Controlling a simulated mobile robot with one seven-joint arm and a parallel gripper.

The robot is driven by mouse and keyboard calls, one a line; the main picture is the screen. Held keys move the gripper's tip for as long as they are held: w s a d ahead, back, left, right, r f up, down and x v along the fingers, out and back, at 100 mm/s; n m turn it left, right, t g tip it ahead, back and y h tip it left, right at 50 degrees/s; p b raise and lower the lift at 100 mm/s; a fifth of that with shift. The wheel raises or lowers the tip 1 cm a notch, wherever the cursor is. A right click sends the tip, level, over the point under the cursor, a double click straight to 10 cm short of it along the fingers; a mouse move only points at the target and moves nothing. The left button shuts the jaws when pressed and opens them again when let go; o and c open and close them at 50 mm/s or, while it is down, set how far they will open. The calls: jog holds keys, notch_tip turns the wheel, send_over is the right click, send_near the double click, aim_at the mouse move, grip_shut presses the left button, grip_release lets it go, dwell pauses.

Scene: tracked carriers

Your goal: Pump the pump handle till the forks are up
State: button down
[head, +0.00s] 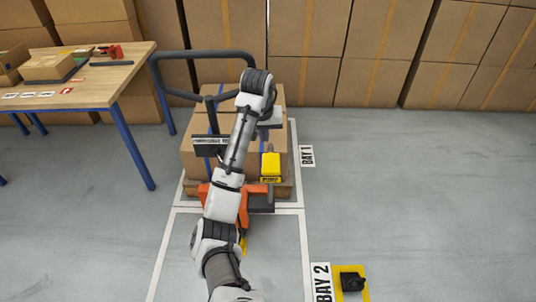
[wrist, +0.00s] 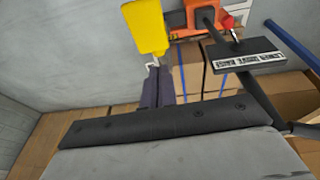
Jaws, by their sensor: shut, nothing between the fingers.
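The yellow pump handle (head: 270,164) stands at the right of the orange pallet truck body (head: 226,203), in front of the stacked boxes. In the wrist view the yellow handle (wrist: 145,28) is at top centre. My gripper (head: 264,136) is above the handle in the head view. In the wrist view its dark fingers (wrist: 156,72) are together and empty, with their tips close to the handle's end; I cannot tell whether they touch. The forks are hidden under the loaded wooden pallet (head: 284,189), so their height cannot be told.
The truck's black loop tiller (head: 203,54) rises behind my arm, with a dark labelled plate (head: 210,145) beside it. A workbench (head: 85,85) stands at left. Cartons (head: 380,55) line the back. Floor at right is open, apart from a small black object (head: 352,282) near BAY 2.

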jog(key=b, duration=0.4)
send_over(269, 157)
jog(key=f, duration=0.5)
jog(key=shift+s+a+f, duration=0.15)
jog(key=shift+a+f, duration=0.25)
jog(key=p+x, duration=0.1)
jog(key=x, duration=0.1)
jog(key=p+x, duration=0.1)
jog(key=x, duration=0.2)
jog(key=s+p+x, duration=0.1)
jog(key=x, duration=0.1)
jog(key=shift+d+f, duration=0.2)
jog(key=shift+f, duration=0.3)
